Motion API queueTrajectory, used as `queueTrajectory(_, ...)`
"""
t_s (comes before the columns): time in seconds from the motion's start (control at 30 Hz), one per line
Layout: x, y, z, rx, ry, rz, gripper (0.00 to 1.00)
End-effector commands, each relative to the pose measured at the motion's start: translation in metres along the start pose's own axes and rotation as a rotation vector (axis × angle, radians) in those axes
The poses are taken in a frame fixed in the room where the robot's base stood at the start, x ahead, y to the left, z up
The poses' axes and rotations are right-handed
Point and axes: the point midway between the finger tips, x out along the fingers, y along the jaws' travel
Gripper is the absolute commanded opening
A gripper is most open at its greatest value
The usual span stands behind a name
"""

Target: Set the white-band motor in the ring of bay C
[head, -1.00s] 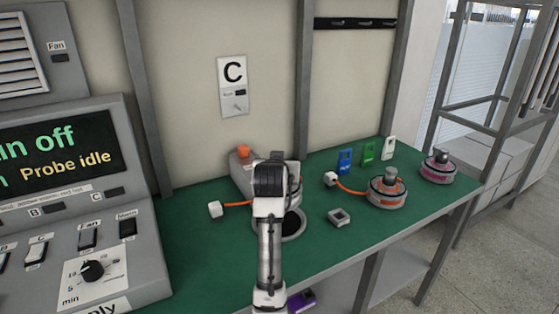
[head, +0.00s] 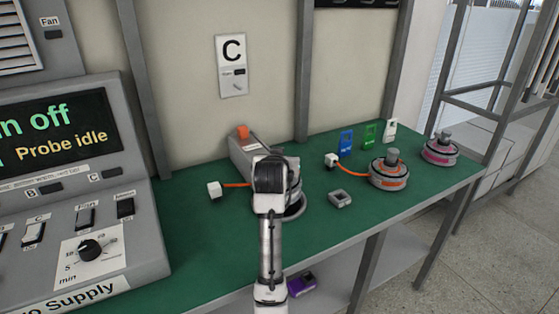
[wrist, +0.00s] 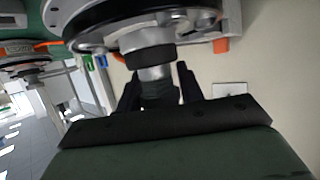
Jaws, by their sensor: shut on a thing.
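My gripper (wrist: 158,76) is shut on the short grey and black stem of a motor (wrist: 146,18), which fills the top of the wrist view. The motor has a pale face and a dark rim. In the head view my arm's end hides my gripper and most of the held motor. The bay C ring (head: 294,206) lies on the green bench, partly behind my arm. I cannot tell whether the motor touches it. The bay C sign (head: 232,62) is on the wall behind.
A grey box with an orange top (head: 242,143) stands behind my arm. A white plug (head: 214,190) on an orange cable lies left. An orange-band motor (head: 390,178), a pink-band motor (head: 440,152) and a small grey block (head: 340,199) stand right. A supply console (head: 100,225) borders the left.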

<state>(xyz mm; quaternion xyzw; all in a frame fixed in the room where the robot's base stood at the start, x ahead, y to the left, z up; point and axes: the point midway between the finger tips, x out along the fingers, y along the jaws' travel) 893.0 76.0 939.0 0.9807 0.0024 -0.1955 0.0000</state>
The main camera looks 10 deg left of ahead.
Motion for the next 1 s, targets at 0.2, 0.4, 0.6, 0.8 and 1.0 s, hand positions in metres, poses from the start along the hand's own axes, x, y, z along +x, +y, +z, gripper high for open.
queueTrajectory(0.2, -0.002, 0.000, -0.003, 0.001, 0.010, 0.000, 0.00)
queueTrajectory(0.4, 0.001, 0.000, 0.003, 0.001, 0.009, 0.000, 0.00)
queueTrajectory(0.6, 0.003, 0.000, 0.009, 0.001, 0.009, 0.000, 0.00)
queueTrajectory(0.8, 0.003, 0.000, 0.010, 0.001, 0.010, -0.001, 0.00)
queueTrajectory(1.0, 0.003, 0.000, 0.011, 0.001, 0.010, 0.000, 0.00)
